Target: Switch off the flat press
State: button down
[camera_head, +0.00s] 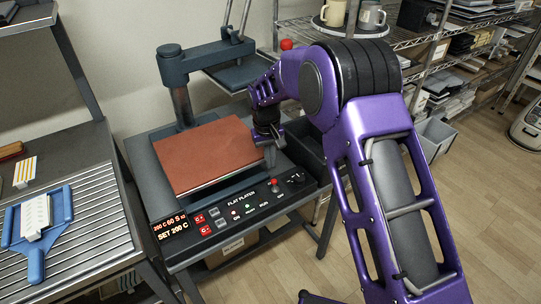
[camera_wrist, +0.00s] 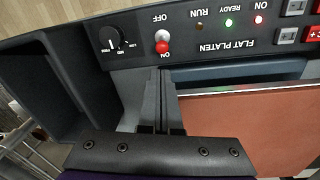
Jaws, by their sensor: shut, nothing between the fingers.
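The flat press (camera_head: 205,155) has a reddish-brown platen pad and a black front control panel (camera_head: 235,210). Its display reads 200 C. The toggle switch (camera_wrist: 162,42) has a red tip and a white part, between the printed OFF and ON labels. The red part lies on the ON side. The switch also shows in the head view (camera_head: 274,183). The red ON lamp (camera_wrist: 259,19) and green READY lamp (camera_wrist: 228,22) are lit; RUN is dim. My gripper (camera_head: 271,166) is shut and empty. In the wrist view its fingertips (camera_wrist: 161,72) are just short of the switch, on its ON side.
A black dial (camera_wrist: 109,41) sits beside the switch. A dark open bin (camera_head: 306,148) stands right of the platen. The upper press plate (camera_head: 240,72) is swung back behind. A side table with a blue-handled tool (camera_head: 38,225) is at left. Shelves with mugs are behind.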

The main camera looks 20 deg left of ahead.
aim_at(275, 179)
jog(key=shift+w+d+f, duration=0.1)
jog(key=shift+w+f, duration=0.05)
jog(key=shift+f, duration=1.25)
jog(key=shift+w+f, duration=0.1)
jog(key=shift+f, duration=1.25)
jog(key=shift+s+d+r, duration=0.3)
jog(key=shift+s+d, duration=0.1)
jog(key=shift+s+d+r, duration=0.1)
jog(key=shift+s+d, duration=0.2)
jog(key=shift+d, duration=0.05)
jog(key=shift+r, duration=0.1)
jog(key=shift+r+p, duration=0.3)
jog(key=shift+r, duration=0.45)
